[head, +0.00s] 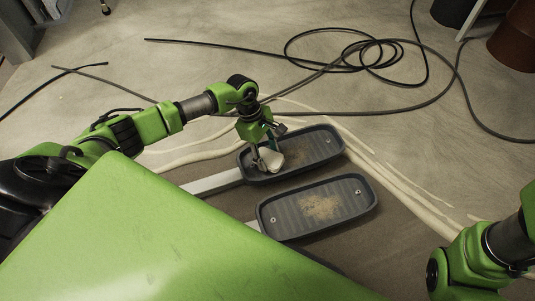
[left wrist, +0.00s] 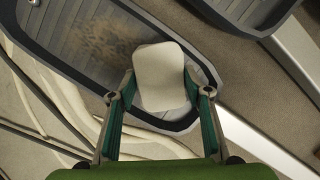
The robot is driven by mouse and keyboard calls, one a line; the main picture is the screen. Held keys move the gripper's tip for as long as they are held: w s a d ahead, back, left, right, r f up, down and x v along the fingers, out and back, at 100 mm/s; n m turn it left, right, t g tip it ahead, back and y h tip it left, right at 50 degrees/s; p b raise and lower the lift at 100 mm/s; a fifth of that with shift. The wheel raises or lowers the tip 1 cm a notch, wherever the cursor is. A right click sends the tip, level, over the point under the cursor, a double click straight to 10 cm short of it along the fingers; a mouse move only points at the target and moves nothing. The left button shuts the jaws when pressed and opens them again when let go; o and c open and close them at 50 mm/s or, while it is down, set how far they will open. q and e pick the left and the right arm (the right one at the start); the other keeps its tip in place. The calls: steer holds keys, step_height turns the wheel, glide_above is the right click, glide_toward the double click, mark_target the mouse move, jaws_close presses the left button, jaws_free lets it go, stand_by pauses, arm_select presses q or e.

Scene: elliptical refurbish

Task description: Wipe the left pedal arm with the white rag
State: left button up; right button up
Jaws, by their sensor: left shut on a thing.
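My left gripper (head: 264,160) is shut on the white rag (head: 271,159). The rag is over the near-left end of the far dark grey pedal (head: 318,137). In the left wrist view the rag (left wrist: 159,77) sits between the fingers of my left gripper (left wrist: 158,92) and hides part of the pedal tray. I cannot tell whether the rag touches the tray. The far pedal's pale metal pedal arm (head: 213,183) runs left from it; its bare length also shows in the wrist view (left wrist: 252,138). My right arm is at the lower right, its gripper out of view.
A second dark pedal (head: 341,214) with a brown dirt patch lies nearer. The far pedal has a similar patch. Black cables (head: 350,50) coil on the floor behind. My green body covers the lower left. Brown and dark containers (head: 512,38) stand at the upper right.

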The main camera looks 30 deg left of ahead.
arm_select(q)
steer(key=shift+f, duration=0.3)
steer(key=shift+c, duration=0.4)
